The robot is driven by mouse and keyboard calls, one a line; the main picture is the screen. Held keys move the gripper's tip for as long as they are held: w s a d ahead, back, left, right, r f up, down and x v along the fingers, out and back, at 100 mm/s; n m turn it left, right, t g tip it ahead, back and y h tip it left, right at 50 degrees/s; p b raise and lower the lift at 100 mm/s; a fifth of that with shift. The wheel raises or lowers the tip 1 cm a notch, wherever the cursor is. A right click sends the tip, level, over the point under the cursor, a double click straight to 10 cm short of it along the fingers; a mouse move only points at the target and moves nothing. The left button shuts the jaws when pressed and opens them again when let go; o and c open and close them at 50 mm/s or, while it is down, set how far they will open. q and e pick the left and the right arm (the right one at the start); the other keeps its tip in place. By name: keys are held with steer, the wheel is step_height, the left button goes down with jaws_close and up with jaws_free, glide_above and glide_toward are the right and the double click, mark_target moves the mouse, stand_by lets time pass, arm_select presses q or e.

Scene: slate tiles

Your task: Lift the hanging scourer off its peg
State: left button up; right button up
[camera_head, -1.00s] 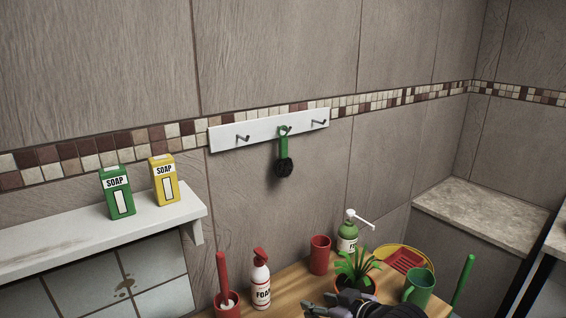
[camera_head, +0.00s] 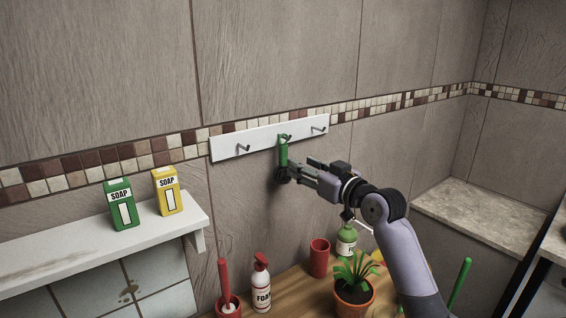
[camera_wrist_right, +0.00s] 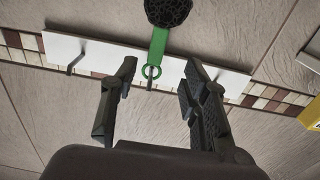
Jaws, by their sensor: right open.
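The scourer (camera_head: 283,155) has a green handle and a dark round head. It hangs by its ring from the middle peg of a white peg rail (camera_head: 230,146) on the wall. In the right wrist view the scourer's green handle (camera_wrist_right: 158,46) and ring show against the rail (camera_wrist_right: 100,54), upside down. My right gripper (camera_head: 296,170) is at the scourer in the head view, partly covering its dark head. In the right wrist view its two fingers (camera_wrist_right: 158,82) are open and apart, with the ring and peg seen between them. I cannot tell whether they touch it. My left gripper is not in view.
A wooden table (camera_head: 292,283) below holds a foam bottle (camera_head: 262,285), a red cup (camera_head: 319,258), a green pump bottle (camera_head: 347,240) and a potted plant (camera_head: 354,285). Soap boxes (camera_head: 121,205) stand on the left shelf (camera_head: 60,247). The wall beside the rail is clear.

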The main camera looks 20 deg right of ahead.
mark_target(285, 154)
steer(key=p+x, duration=0.1)
steer(key=x, duration=0.2)
steer(key=p+x, duration=0.2)
steer(key=x, duration=0.1)
steer(key=shift+w+d+r, duration=0.1)
steer(key=shift+w+r, duration=0.15)
steer(key=shift+w, duration=0.2)
steer(key=shift+w+f, duration=0.15)
steer(key=shift+w, duration=0.2)
steer(key=shift+c, duration=0.4)
jaws_close()
